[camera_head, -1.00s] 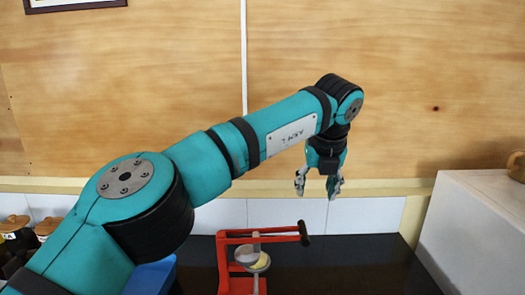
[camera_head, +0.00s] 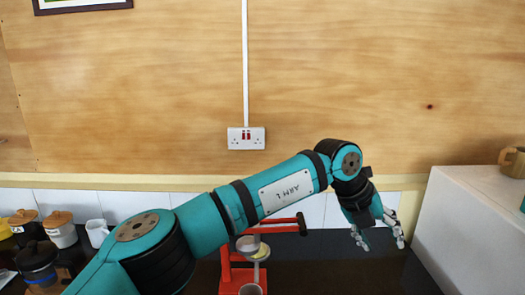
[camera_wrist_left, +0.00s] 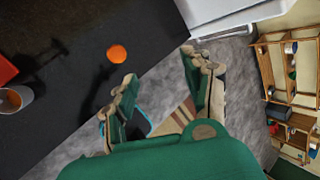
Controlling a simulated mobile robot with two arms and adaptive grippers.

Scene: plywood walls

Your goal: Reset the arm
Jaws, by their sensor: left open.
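My left arm comes in from the left in the head view and reaches across to the right. Its gripper (camera_head: 381,236) hangs tilted down and to the right, above the dark counter and left of the white box-shaped appliance. In the left wrist view the two fingers of this gripper (camera_wrist_left: 160,85) are spread apart with nothing between them. Below them are the counter edge and a grey floor. My right gripper is not in view.
A red press-like device (camera_head: 232,270) with a cup stands on the dark counter (camera_head: 340,265), partly behind my arm. A white appliance (camera_head: 470,220) stands at right with a brown mug (camera_head: 513,161) on top. Jars (camera_head: 60,230) stand at left. An orange round thing (camera_wrist_left: 117,54) lies on the counter.

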